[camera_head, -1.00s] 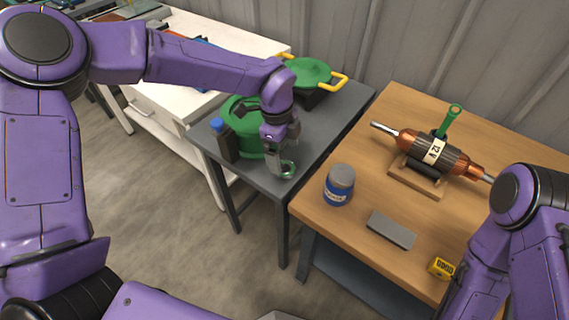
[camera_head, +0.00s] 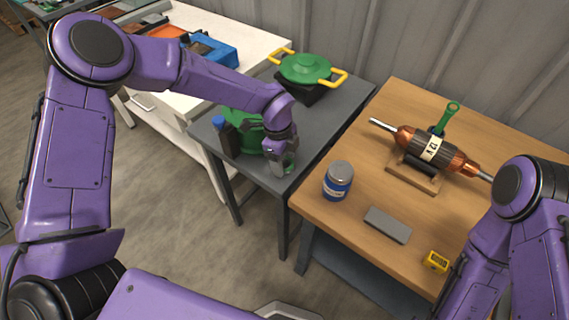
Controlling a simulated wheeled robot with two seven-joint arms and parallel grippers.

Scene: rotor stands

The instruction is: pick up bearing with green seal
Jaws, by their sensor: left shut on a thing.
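My left gripper (camera_head: 283,167) is over the front right corner of the dark grey table. It is shut on the bearing with the green seal (camera_head: 291,168), a small ring that shows only in part at the fingertips. I cannot tell whether the bearing is clear of the tabletop. My right arm comes in at the right edge, and its gripper is out of view.
On the grey table (camera_head: 325,125) stand a green pot (camera_head: 305,68) with yellow handles, a dark bottle with a blue cap (camera_head: 228,138) and a green container (camera_head: 240,118). The wooden table (camera_head: 330,228) holds a rotor (camera_head: 430,148) on a stand, a blue jar (camera_head: 338,180), a grey block (camera_head: 387,225) and a yellow box (camera_head: 436,261).

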